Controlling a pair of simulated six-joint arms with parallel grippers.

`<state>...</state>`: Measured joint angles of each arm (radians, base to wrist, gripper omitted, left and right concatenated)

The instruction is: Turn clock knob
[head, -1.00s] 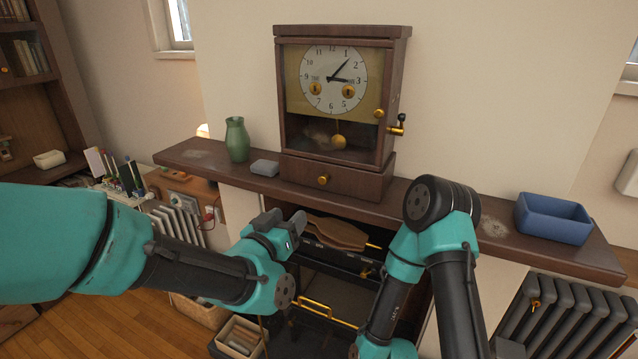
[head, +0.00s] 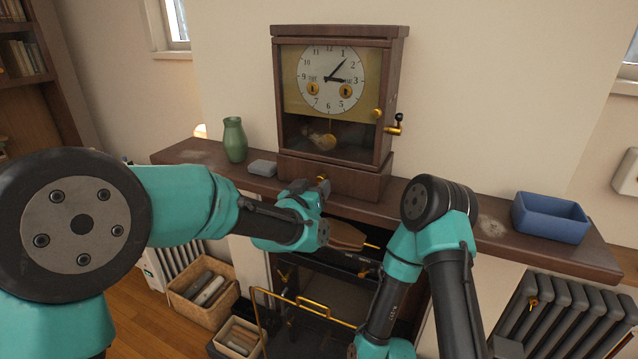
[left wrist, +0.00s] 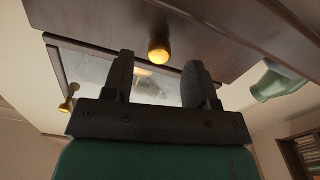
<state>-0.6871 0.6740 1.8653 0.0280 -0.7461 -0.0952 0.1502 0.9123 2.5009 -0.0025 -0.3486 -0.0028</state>
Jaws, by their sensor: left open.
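The wooden clock (head: 392,70) stands on the mantel shelf. It has a white dial, a glass front with a small gold door knob (head: 377,113), and a gold crank-like knob (head: 394,130) on its right side. A gold drawer knob (head: 322,179) sits low on its front, just behind my left gripper (head: 312,190). My left gripper is open and empty. In the left wrist view the drawer knob (left wrist: 158,50) shows between the two spread fingers (left wrist: 160,78), apparently apart from them. My right arm is at the right; its gripper is out of view.
Below are a fireplace with a brass rail (head: 325,314) and a basket (head: 203,288).

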